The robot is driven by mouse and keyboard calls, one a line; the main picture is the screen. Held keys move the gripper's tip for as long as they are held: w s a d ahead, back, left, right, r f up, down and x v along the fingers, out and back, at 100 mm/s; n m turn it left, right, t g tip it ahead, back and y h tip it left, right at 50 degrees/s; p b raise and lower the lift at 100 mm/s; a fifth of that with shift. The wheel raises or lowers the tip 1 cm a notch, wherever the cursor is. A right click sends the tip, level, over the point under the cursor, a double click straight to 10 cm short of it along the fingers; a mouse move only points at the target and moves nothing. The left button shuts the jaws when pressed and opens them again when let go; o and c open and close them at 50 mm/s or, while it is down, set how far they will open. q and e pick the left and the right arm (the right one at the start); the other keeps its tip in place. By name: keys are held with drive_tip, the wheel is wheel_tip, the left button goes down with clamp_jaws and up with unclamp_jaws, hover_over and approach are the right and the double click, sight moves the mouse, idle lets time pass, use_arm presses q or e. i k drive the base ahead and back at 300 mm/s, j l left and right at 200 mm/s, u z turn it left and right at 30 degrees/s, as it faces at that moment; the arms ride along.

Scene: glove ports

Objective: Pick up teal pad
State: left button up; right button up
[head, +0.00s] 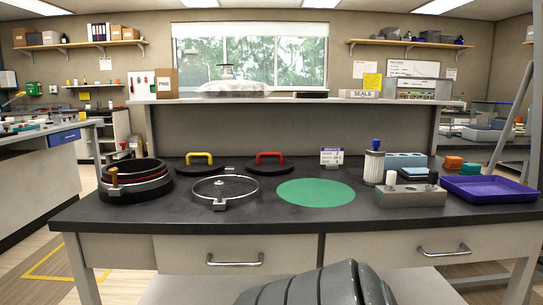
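A small teal piece (470,167), likely the teal pad, lies at the back right of the dark bench, beside an orange block (453,162). It is small in the head view, so its exact shape is hard to tell. It sits behind the purple tray (490,189). Neither of my grippers is in view. A dark grey rounded part at the bottom middle appears to be mine.
A flat green disc (316,192) lies mid-bench. A grey block (410,195), white canister (374,166) and light blue box (406,160) crowd the right. Rings (135,182), a clamp ring (225,190) and handled lids (200,164) occupy the left.

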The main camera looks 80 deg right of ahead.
sight(468, 169)
drive_tip(key=z, duration=3.8)
drive_tip(key=i+l+u, duration=0.1)
drive_tip(key=l, duration=0.45)
drive_tip(key=i+l+u, duration=0.15)
drive_tip(key=l, duration=0.4)
drive_tip(key=i+l+u, duration=0.1)
drive_tip(key=l, duration=0.45)
drive_tip(key=i+l+u, duration=0.15)
drive_tip(key=l, duration=0.4)
